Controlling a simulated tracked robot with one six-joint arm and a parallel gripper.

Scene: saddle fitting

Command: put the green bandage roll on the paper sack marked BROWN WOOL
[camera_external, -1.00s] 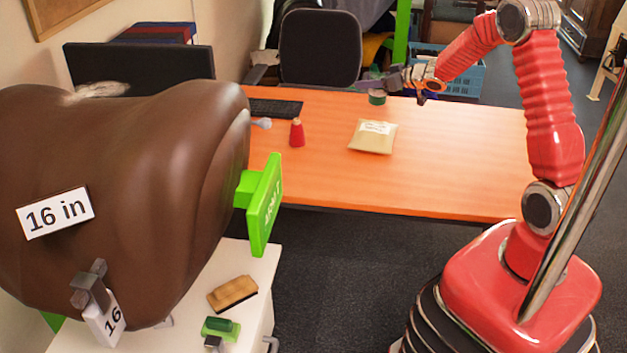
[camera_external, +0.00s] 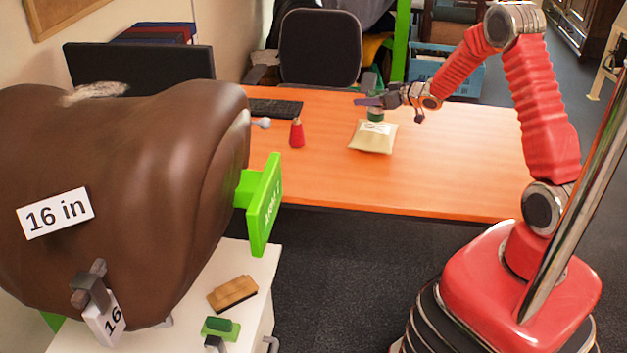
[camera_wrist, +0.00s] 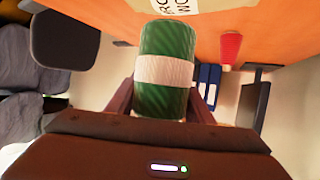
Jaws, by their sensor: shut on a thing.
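The green bandage roll (camera_wrist: 165,98), with a pale band around its middle, is held between the jaws of my gripper (camera_wrist: 162,105) in the wrist view. In the external view the roll (camera_external: 376,114) shows just below my gripper (camera_external: 377,103), at the back edge of the paper sack (camera_external: 373,141). The sack is tan with a white label and lies on the orange table. Its label shows partly at the top of the wrist view (camera_wrist: 182,5). I cannot tell whether the roll touches the sack.
A red cone-shaped item (camera_external: 297,133) stands on the orange table (camera_external: 450,165) left of the sack. A keyboard (camera_external: 275,108) lies behind it. The brown saddle form (camera_external: 130,190) with a green bracket (camera_external: 264,205) fills the left. The table right of the sack is clear.

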